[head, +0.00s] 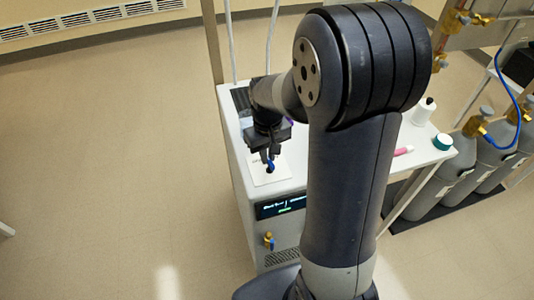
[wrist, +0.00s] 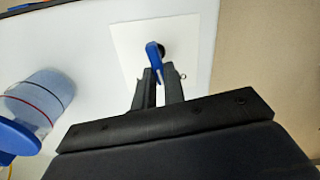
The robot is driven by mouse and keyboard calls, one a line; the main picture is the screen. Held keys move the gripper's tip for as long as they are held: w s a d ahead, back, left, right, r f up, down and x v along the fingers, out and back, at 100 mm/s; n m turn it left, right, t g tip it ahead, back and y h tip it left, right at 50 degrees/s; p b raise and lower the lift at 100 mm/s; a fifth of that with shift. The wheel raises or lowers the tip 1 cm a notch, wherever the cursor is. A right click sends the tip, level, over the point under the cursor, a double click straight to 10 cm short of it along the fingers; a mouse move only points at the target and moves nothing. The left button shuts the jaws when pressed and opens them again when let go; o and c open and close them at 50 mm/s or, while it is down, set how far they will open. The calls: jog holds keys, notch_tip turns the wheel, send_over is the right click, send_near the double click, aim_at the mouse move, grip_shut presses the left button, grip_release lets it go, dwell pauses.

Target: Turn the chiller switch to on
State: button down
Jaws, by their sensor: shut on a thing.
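The chiller (head: 232,150) is a white box with a dark display (head: 283,205) on its front, centre of the head view. Its switch is a blue lever (head: 270,165) on a black round hub, set on a white square plate (head: 263,181) on top. In the wrist view, the blue lever (wrist: 154,57) stands out from the plate (wrist: 190,42) between my fingertips. My gripper (head: 268,159) reaches down over the plate, and its dark fingers, also in the wrist view (wrist: 159,74), are shut on the lever. The fingers partly hide the lever; I cannot read any on or off mark.
A clear container (wrist: 40,97) with a blue part stands left in the wrist view. A white bottle (head: 424,110), a teal-topped jar (head: 442,142) and a pink item (head: 403,151) sit on the bench at right. Gas cylinders (head: 478,152) stand beyond. The floor at left is clear.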

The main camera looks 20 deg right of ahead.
jog(key=shift+d+m, duration=0.1)
jog(key=shift+m, duration=1)
jog(key=c, duration=1.5)
grip_release()
notch_tip(320, 180, up, 11)
jog(key=shift+f, duration=0.1)
